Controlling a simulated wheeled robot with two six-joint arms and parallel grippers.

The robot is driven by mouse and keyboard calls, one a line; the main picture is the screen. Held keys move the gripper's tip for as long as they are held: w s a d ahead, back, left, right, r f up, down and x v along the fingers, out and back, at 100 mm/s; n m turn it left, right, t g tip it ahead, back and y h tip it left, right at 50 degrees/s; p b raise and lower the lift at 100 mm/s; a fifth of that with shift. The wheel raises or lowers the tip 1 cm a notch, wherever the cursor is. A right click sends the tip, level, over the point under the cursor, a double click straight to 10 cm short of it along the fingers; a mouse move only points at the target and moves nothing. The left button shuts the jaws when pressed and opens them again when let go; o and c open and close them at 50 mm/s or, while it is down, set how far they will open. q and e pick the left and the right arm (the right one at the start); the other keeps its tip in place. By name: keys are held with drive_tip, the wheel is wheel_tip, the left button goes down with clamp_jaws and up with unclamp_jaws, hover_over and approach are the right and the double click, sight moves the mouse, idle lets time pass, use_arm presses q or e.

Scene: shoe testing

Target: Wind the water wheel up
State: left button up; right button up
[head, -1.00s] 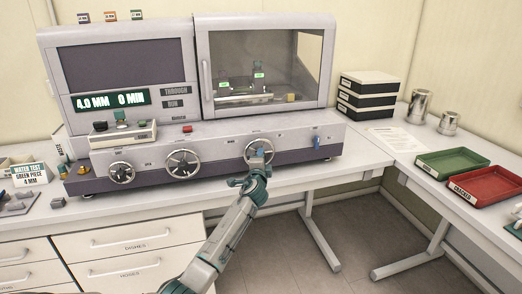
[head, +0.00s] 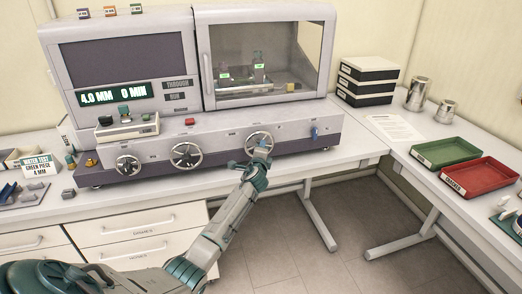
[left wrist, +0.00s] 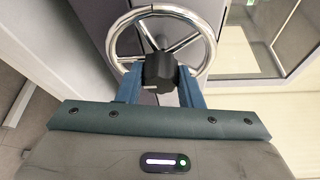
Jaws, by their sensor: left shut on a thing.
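Three spoked metal handwheels are on the front panel of the grey machine (head: 225,143). I cannot read their small labels. My left gripper (head: 259,152) is at the rightmost handwheel (head: 258,137). In the left wrist view, its blue fingers (left wrist: 160,85) are shut on a black knob (left wrist: 159,69) at the near side of this handwheel (left wrist: 121,22). The fingers hide the knob's sides. The middle handwheel (head: 186,155) and left handwheel (head: 128,165) are untouched. The display (head: 115,96) reads 4.0 MM and 0 MIN. My right gripper is not in view.
A windowed chamber (head: 265,60) is above the held wheel, and a blue lever (head: 314,132) is to its right. Green (head: 445,152) and red (head: 480,177) trays lie on the right bench. A sign (head: 37,166) reads water test, green piece, 4 mm.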

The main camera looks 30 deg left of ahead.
use_arm(q)
drive_tip(key=o, duration=1)
drive_tip(key=b+v, duration=0.1)
drive_tip(key=v, duration=1)
drive_tip(key=shift+w+b, duration=0.1)
drive_tip(key=shift+b, duration=0.3)
